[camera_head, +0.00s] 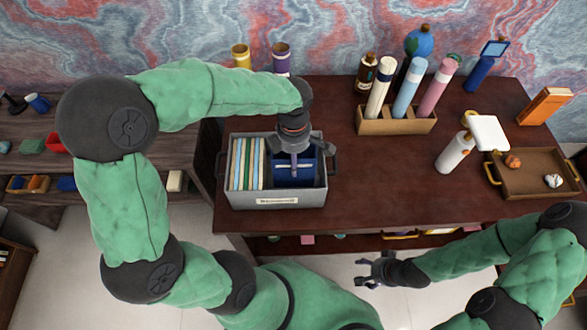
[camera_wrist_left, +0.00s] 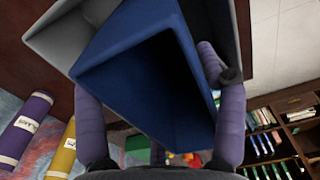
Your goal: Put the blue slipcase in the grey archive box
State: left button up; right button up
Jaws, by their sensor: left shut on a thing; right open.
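The blue slipcase (camera_head: 311,173) is in the head view over the right part of the grey archive box (camera_head: 240,199). My left gripper (camera_head: 294,162) is shut on it from above, and hides part of it. In the left wrist view the slipcase (camera_wrist_left: 130,68) fills the middle, its open side facing the camera and tilted, between the two purple fingers. The grey box (camera_wrist_left: 62,38) shows behind it. I cannot tell how deep the slipcase sits in the box. My right gripper (camera_head: 368,270) is open and empty, low in front of the desk.
Several upright books (camera_head: 246,163) fill the box's left part. A wooden holder (camera_head: 397,124) with several tubes stands at the back.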

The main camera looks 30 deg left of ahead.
pick_arm(q)
notch_tip(320, 180, down, 6)
jog(key=shift+w+r+b, duration=0.1)
jog(key=shift+r+b, duration=0.1)
jog(key=shift+b, duration=0.6)
jog(key=shift+r, duration=0.1)
jog(key=shift+f, duration=0.2)
jog(key=o, duration=1.2)
jog(key=shift+r, duration=0.2)
notch_tip(320, 180, up, 12)
jog(key=p, duration=0.3)
